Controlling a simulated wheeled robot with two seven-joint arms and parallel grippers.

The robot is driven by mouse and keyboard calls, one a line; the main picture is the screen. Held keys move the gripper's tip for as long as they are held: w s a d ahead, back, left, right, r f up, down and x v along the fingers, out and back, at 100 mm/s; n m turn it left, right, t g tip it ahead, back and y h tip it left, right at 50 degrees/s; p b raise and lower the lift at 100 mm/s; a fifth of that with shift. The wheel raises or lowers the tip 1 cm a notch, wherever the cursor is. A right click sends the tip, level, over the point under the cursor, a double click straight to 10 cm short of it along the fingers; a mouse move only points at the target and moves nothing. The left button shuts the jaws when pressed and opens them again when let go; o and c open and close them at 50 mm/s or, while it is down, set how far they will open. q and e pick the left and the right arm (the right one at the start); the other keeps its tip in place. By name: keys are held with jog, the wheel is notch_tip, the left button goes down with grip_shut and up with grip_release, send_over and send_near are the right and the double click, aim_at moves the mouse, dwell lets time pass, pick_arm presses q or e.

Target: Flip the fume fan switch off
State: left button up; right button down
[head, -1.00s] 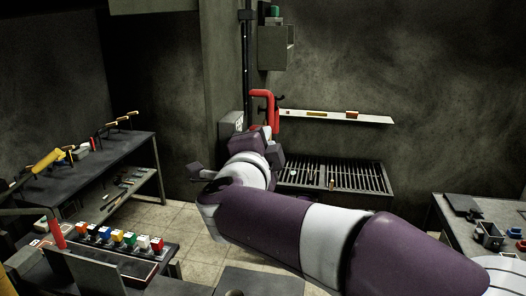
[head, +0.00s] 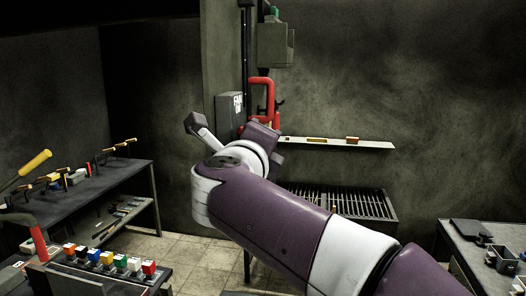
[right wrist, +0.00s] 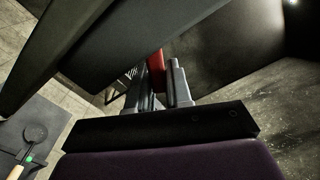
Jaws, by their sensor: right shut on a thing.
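A grey switch box (head: 229,118) with a white label, seemingly reading FAN, stands by the wall corner. A red bent handle (head: 263,82) rises just right of it, beside a dark vertical pole. My right gripper (head: 268,140) is at the lower part of this handle; its body and the arm hide its fingertips in the head view. In the right wrist view my right gripper (right wrist: 161,88) has its two grey fingers close together, with a red bar (right wrist: 156,64) between them near the tips. It is shut on the red handle. My left gripper is not in view.
A grey wall box (head: 275,46) hangs above the handle. A tool bench (head: 135,166) stands left, and a dark table (head: 456,240) right. Tiled floor shows between.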

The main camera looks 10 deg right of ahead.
jog(key=shift+f, duration=0.3)
dwell(0.4)
jog(key=c, duration=1.1)
grip_release()
jog(key=shift+s+a+r+m, duration=0.1)
jog(key=shift+s+r+m, duration=0.1)
jog(key=shift+s+m, duration=0.1)
jog(key=shift+a+f+b, duration=0.1)
jog(key=shift+b, duration=0.25)
jog(key=b+v, duration=0.4)
jog(key=v, duration=0.8)
jog(key=shift+s, duration=0.25)
